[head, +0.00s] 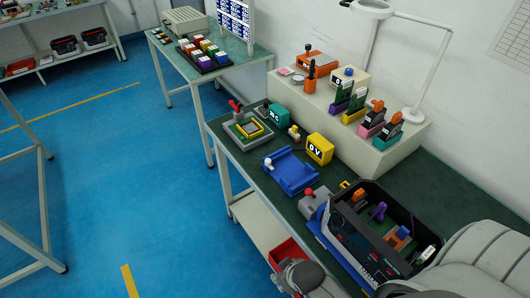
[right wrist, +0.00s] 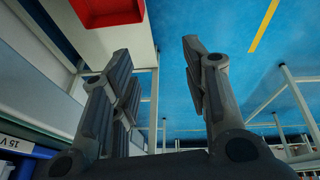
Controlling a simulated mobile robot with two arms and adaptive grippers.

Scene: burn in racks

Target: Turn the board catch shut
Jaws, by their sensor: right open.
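No part is clearly recognisable as the board catch at this size. On the green bench, a grey fixture (head: 262,136) holds a yellow-framed square piece (head: 250,128), with a red lever (head: 235,106) standing at its back left. A grey block with a red knob (head: 314,200) stands beside the black open-topped unit (head: 345,240). My right gripper (head: 300,277) is low at the bench's front edge, in front of the red bin, away from the fixture. In the right wrist view its fingers (right wrist: 158,62) are apart with nothing between them. My left gripper is out of view.
A blue cradle (head: 290,172), yellow box (head: 319,148) and teal box (head: 278,114) stand on the bench. A beige riser (head: 385,152) behind carries coloured boards and a lamp. A red bin (head: 288,252) sits on the lower shelf.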

